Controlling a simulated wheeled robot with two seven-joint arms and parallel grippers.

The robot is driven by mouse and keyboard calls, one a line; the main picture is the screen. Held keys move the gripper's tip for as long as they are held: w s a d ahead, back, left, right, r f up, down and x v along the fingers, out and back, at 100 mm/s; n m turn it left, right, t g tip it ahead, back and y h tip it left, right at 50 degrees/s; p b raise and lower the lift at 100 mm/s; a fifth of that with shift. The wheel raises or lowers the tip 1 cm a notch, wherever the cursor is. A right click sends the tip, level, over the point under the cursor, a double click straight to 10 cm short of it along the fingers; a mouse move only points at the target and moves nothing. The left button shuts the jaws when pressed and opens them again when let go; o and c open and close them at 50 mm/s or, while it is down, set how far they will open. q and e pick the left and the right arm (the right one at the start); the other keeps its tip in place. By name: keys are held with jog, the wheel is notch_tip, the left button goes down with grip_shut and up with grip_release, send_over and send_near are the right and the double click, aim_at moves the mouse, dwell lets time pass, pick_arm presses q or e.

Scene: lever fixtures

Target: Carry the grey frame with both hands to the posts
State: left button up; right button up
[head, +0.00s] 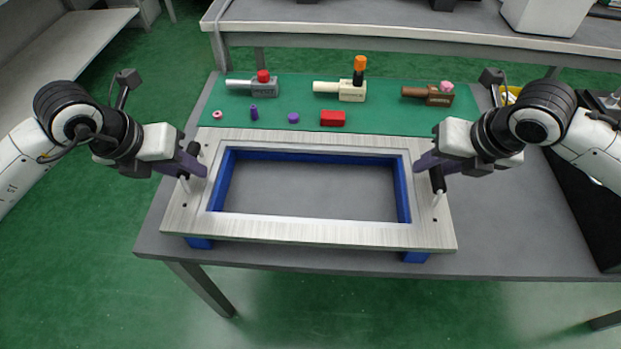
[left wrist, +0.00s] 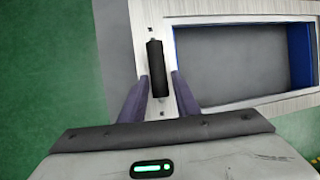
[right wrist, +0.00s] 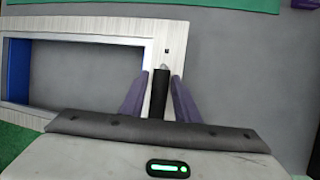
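A black handle stands on each short side: the left handle (left wrist: 157,68) and the right handle (head: 437,182). My left gripper (head: 195,163) is at the left handle, fingers on either side with gaps showing in the left wrist view. My right gripper (head: 427,163) is likewise around the right handle (right wrist: 160,95), with gaps beside it. I cannot make out separate posts.
A green mat (head: 300,84) behind the frame holds a grey tool (head: 252,84), a cream tool (head: 341,91), a brown tool (head: 428,96), a red block (head: 333,118) and small purple and pink parts. Bare grey table (head: 510,215) lies right of the frame.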

pick_arm(q)
jog(key=shift+f, duration=0.15)
pick_arm(e)
jog(key=shift+f, duration=0.15)
pick_arm(q)
jog(key=shift+c, duration=0.5)
pick_arm(e)
jog(key=shift+c, duration=0.5)
pick_arm(q)
grip_shut()
pick_arm(e)
grip_shut()
jog(key=shift+w, duration=0.1)
pick_arm(q)
jog(key=shift+w+r, duration=0.15)
jog(key=shift+r, duration=0.1)
pick_arm(e)
jog(key=shift+r, duration=0.3)
